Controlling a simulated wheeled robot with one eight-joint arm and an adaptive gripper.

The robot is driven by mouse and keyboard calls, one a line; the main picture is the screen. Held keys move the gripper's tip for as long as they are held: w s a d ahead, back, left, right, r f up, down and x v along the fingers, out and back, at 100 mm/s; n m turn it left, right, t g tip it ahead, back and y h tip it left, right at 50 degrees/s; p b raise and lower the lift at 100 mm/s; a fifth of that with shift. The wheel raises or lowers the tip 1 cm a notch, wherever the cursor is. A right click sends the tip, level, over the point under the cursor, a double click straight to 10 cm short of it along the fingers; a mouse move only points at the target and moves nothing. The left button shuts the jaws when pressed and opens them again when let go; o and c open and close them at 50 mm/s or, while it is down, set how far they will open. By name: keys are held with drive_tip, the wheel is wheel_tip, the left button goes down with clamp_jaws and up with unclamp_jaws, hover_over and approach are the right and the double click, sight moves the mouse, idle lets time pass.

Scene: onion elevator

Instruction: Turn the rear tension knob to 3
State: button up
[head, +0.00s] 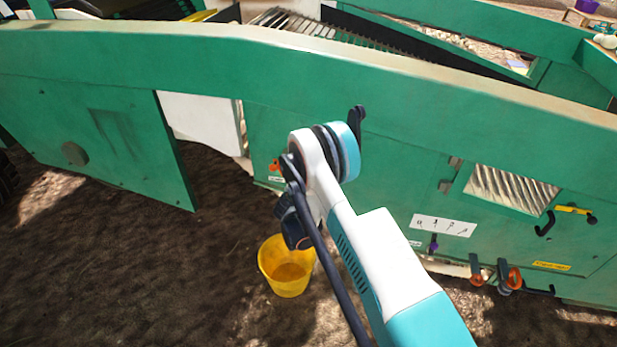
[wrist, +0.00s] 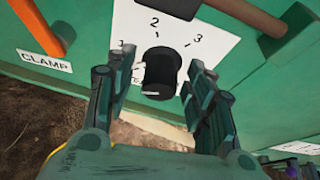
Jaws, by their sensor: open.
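In the wrist view, a black tension knob (wrist: 163,66) sits on a white dial plate (wrist: 136,20) marked 1, 2 and 3 on a green panel. A small pale mark shows near the knob's lower edge; I cannot tell surely which number the knob points to. My gripper (wrist: 160,62) is open, with one finger on each side of the knob. I see gaps beside the knob, and neither finger is clearly touching it. In the head view my arm hides this knob and its dial.
A CLAMP label (wrist: 45,64) is left of the dial, and a brown-orange bar (wrist: 242,14) is at upper right. In the head view a yellow bucket (head: 287,270) stands below my arm. The green machine (head: 390,190) carries another white marked plate (head: 443,226) and orange-black knobs (head: 514,278).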

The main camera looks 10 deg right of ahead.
drive_tip(key=shift+c, duration=0.6)
drive_tip(key=c, duration=0.9)
drive_tip(key=shift+c, duration=0.2)
drive_tip(key=shift+s+d+m+t+y, duration=0.15)
drive_tip(key=shift+m+t+y, duration=0.55)
drive_tip(key=shift+m+y, duration=0.9)
drive_tip(key=shift+m, duration=0.4)
drive_tip(key=o, duration=1.1)
drive_tip(key=shift+c, duration=0.2)
